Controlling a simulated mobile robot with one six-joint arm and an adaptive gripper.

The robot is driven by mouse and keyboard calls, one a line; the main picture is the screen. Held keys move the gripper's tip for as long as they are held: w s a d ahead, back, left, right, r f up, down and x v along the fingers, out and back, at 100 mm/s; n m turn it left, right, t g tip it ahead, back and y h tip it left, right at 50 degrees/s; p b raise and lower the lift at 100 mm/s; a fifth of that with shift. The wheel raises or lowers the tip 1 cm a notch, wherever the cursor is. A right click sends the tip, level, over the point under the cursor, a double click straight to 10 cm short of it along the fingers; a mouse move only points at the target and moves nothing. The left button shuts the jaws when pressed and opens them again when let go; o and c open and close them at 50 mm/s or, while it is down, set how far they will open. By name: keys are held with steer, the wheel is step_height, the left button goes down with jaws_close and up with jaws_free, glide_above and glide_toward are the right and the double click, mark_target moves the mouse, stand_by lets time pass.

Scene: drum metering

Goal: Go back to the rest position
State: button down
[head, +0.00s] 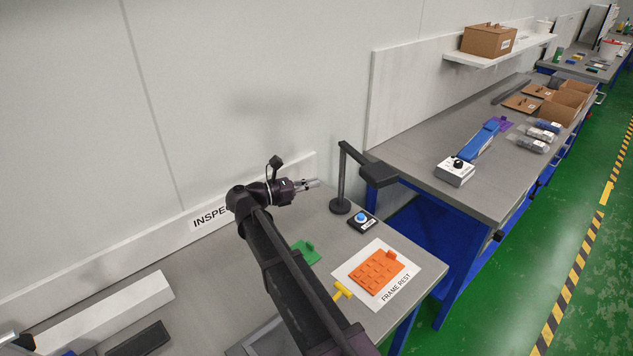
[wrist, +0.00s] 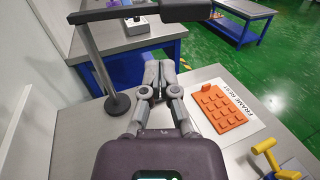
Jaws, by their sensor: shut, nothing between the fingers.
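My gripper (head: 314,184) is raised over the back of the inspection bench (head: 205,267), near the wall, and points right in the head view. In the wrist view my gripper (wrist: 160,78) is shut, with its fingertips together and nothing between them. It is apart from the things on the bench.
A black lamp on a stand (head: 341,190) rises close in front of my gripper. A blue button box (head: 362,219), an orange frame (head: 379,271) on the FRAME REST sheet (head: 412,276), a yellow T-handled piece (head: 342,290) and a green piece (head: 305,252) lie on the bench.

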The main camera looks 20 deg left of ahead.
stand_by(0.5)
steer(key=w+d+f+m+g+y, duration=0.1)
steer(key=d+f+m+g, duration=0.25)
steer(key=d, duration=0.65)
steer(key=w+d+f+m+g+y, duration=0.15)
steer(key=d+f+m, duration=0.25)
steer(key=d, duration=0.6)
steer(key=w+d+f+m+g+y, duration=0.15)
steer(key=d+f+m+g, duration=0.25)
steer(key=d, duration=0.6)
steer(key=s+d+f+m+g+y, duration=0.2)
steer(key=s+d+f+m+y, duration=0.1)
steer(key=s+d+m, duration=0.3)
steer(key=s+d+f+m+g+y, duration=0.2)
steer(key=s+d+f+m+y, duration=0.2)
steer(key=d+m, duration=0.6)
steer(key=shift+s+d+y, duration=0.6)
steer(key=shift+s+d, duration=0.35)
steer(key=shift+d, duration=0.9)
